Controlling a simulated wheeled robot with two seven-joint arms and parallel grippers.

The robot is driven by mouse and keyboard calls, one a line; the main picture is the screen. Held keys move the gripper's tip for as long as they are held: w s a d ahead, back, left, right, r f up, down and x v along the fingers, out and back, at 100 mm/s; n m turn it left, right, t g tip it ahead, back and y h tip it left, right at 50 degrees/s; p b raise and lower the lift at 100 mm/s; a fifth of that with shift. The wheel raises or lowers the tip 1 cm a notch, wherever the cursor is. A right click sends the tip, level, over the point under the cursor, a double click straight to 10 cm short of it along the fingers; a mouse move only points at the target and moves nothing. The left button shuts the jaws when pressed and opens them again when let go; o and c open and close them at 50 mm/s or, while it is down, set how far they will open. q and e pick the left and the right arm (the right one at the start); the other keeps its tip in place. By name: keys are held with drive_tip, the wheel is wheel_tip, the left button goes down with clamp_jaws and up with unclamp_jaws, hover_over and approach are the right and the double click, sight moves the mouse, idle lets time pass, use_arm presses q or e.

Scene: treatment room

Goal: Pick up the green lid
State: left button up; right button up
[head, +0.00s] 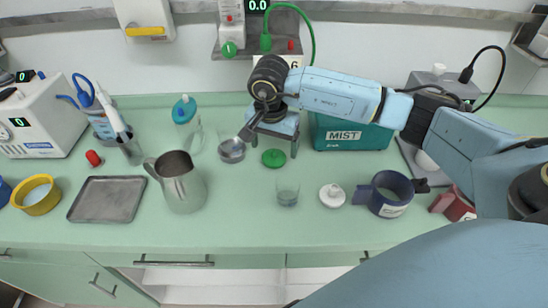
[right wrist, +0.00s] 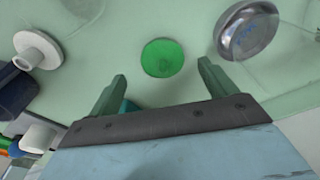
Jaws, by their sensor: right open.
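The green lid (head: 273,158) is a small round disc lying flat on the pale green counter (head: 240,215). My right gripper (head: 272,150) is above the counter at the back, just over and behind the lid. In the right wrist view the lid (right wrist: 162,58) lies ahead of and between the two open fingers (right wrist: 160,82), and neither finger touches it. The right gripper is empty. My left gripper is not in view.
A small metal bowl (head: 231,150) stands left of the lid. A clear glass (head: 287,193) and a white lid-like piece (head: 332,195) stand in front. A teal MIST box (head: 352,136) is close on the right. A metal pitcher (head: 180,184) and tray (head: 107,200) are at left.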

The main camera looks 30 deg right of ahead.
sight(274, 152)
drive_tip(key=f, duration=0.4)
drive_tip(key=shift+w+d, duration=0.3)
drive_tip(key=shift+w, duration=0.1)
drive_tip(key=c, duration=1)
